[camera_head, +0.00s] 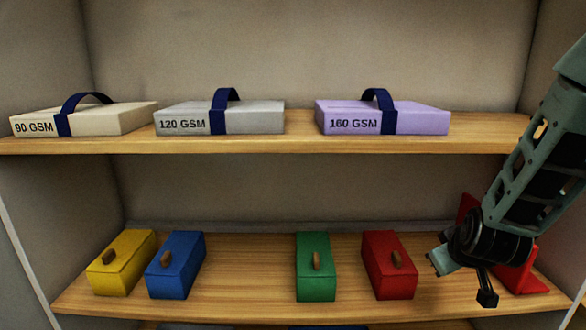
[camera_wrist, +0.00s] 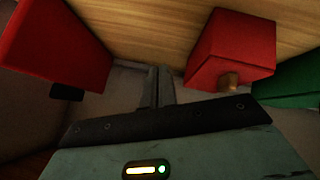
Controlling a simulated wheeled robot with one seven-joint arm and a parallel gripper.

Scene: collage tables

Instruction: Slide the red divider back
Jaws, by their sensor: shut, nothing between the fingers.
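The red divider (camera_head: 518,281) stands at the right end of the lower shelf, partly hidden behind my arm. In the wrist view the red divider (camera_wrist: 55,42) is a large red panel at the upper left, with a small dark piece at its lower edge. My gripper (camera_head: 440,262) is in front of the lower shelf, between the red box and the divider. In the wrist view its fingers (camera_wrist: 158,88) are together and empty, with a visible gap to the divider.
A red box (camera_head: 389,264) with a wooden knob stands left of my gripper. Green (camera_head: 315,267), blue (camera_head: 175,265) and yellow (camera_head: 121,263) boxes stand further left on the lower shelf (camera_head: 250,285). Paper packs, such as the purple one (camera_head: 420,118), lie on the upper shelf.

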